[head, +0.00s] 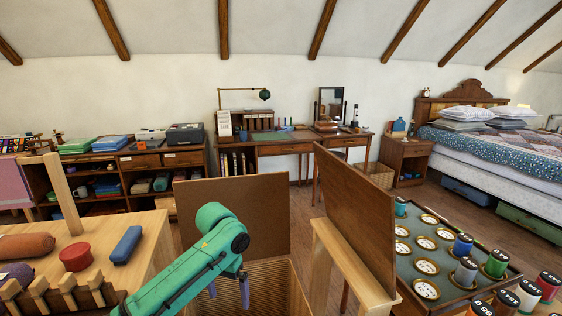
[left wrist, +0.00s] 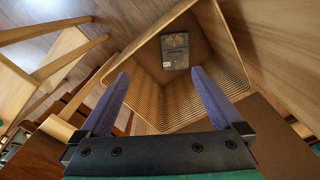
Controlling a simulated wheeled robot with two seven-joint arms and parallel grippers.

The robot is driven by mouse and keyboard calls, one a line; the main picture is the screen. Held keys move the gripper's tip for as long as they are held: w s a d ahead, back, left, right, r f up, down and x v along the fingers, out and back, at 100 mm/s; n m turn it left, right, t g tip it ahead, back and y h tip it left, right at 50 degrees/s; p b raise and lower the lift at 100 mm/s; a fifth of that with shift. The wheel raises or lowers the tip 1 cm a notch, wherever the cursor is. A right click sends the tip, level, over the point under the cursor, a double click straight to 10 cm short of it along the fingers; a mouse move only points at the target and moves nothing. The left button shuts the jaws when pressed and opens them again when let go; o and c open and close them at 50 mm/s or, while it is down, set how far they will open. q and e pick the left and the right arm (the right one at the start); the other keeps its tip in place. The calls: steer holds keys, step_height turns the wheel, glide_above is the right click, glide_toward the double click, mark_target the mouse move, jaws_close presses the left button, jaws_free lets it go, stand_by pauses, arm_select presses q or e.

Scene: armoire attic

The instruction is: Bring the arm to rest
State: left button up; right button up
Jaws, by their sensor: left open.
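My left arm, green, comes in from the lower left in the head view. Its gripper (head: 229,292) points down over the wicker basket (head: 283,290). In the left wrist view the two purple fingers (left wrist: 160,80) are spread wide apart with nothing between them. The basket (left wrist: 222,42) lies below them, and a dark flat item with a pale label (left wrist: 175,51) rests on its floor. My right gripper is not in view.
A wooden workbench (head: 140,235) with a red round piece (head: 75,257) and a blue block (head: 126,245) is at the left. Brown panels stand behind (head: 240,205) and right (head: 355,205) of the basket. A tray (head: 440,285) with several spools is at the right.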

arm_select(q)
steer(key=s+d+f+m+t+h, duration=0.1)
steer(key=s+d+f+h, duration=0.3)
steer(key=s+f, duration=0.6)
steer(key=s+a+f+n+t+y, duration=0.2)
steer(key=s+a+f+n+y, duration=0.15)
steer(key=s+a, duration=0.95)
step_height(320, 180, down, 17)
steer(key=s+a+m+g+p, duration=0.1)
steer(key=p, duration=0.4)
steer(key=s+a+f+p, duration=0.1)
steer(key=s+f+p, duration=0.1)
steer(key=s+f, duration=0.3)
steer(key=s+a+f+g+p, duration=0.1)
steer(key=s+f, duration=0.4)
steer(key=s, duration=0.7)
steer(key=shift+a+f+y+p, duration=0.3)
steer(key=shift+a+y+p, duration=0.05)
steer(key=shift+a+p, duration=0.2)
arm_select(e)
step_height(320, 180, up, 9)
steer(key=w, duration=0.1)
